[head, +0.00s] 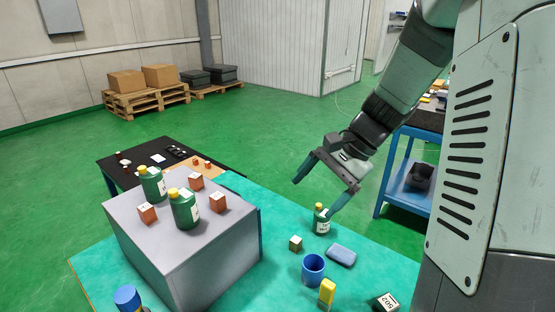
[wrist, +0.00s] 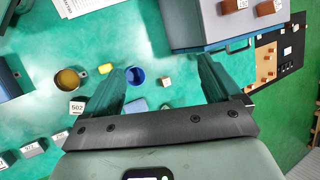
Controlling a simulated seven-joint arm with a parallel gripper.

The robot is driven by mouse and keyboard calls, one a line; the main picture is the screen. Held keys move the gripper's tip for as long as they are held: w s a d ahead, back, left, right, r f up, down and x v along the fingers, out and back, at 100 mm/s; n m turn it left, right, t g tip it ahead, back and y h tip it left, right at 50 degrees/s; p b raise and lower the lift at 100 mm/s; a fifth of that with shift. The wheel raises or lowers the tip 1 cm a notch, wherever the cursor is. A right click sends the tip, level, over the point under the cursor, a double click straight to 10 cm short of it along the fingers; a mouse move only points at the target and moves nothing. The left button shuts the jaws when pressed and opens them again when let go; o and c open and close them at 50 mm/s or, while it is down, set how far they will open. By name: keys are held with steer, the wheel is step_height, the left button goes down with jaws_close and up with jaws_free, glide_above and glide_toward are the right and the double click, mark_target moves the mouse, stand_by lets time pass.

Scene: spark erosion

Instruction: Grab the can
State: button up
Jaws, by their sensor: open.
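No thing is plainly marked as the can. A green container with a yellow cap (head: 320,224) stands upright on the teal mat; two like it, a left one (head: 151,186) and a right one (head: 184,212), stand on the grey box. A blue open cylinder (head: 313,269) stands on the mat and shows between my fingers in the wrist view (wrist: 136,76). My gripper (head: 314,198) is open and empty, its fingers wide apart (wrist: 162,82). In the head view one fingertip overlaps the mat container; I cannot tell if they touch. That container is mostly hidden in the wrist view.
The grey box (head: 220,257) stands on the teal mat (head: 268,210) at left, with several orange blocks on top. A small cube (head: 295,244), a light-blue block (head: 342,255), a yellow item (head: 327,291) and a block marked 502 (head: 385,302) lie around the blue cylinder.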

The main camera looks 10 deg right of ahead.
steer(key=w+d+f+m+t+y, duration=0.2)
steer(key=w+f+m+y, duration=0.3)
steer(key=w+f, duration=0.3)
steer(key=m+t, duration=1.2)
steer(key=m, duration=0.3)
glide_toward(319, 210)
steer(key=shift+h, duration=0.4)
steer(key=x, duration=1)
steer(key=shift+w+f, duration=0.25)
steer(key=shift+w, duration=0.15)
steer(key=shift+c, duration=0.5)
steer(key=c, duration=1.1)
